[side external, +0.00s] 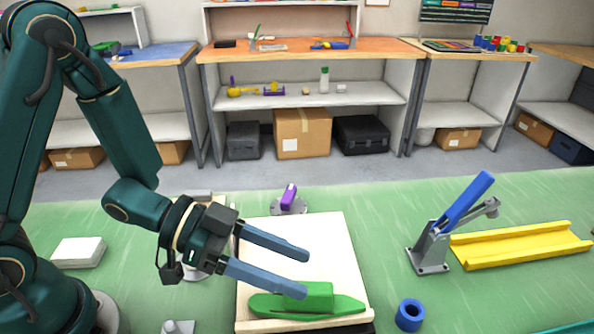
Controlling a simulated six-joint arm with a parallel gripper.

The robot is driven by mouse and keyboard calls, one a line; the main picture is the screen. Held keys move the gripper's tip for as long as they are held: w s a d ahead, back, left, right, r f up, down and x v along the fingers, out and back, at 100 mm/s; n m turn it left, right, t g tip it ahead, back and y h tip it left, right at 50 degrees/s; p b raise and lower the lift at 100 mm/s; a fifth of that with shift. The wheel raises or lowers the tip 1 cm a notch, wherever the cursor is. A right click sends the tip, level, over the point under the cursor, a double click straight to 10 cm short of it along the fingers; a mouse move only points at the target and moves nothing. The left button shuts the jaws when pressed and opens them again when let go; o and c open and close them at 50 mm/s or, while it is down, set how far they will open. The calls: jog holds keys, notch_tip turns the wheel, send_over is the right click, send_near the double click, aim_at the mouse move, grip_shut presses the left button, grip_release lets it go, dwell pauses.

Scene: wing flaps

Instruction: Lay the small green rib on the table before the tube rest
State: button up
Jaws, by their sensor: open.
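A green piece (318,299), long and pointed at both ends with a raised block in its middle, lies on the pale board (290,232) near the front edge of the table. I take it for the green rib. My gripper (306,273) is open, its two blue-grey fingers apart and pointing right over the board. The lower finger overlaps the top of the green block in this view; I cannot tell whether they touch. A yellow channel (520,245) lies at the right, perhaps the tube rest. A grey bracket (431,248) holds a tilted blue bar (466,204).
A blue ring (410,315) stands right of the board. A purple piece on a grey disc (289,197) stands behind the board. A white stack (79,252) lies at the left. The green table (370,220) is clear between board and bracket. Benches stand behind.

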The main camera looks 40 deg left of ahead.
aim_at(322, 288)
jog(key=shift+f, duration=1.2)
jog(key=shift+x, duration=2.55)
grip_shut()
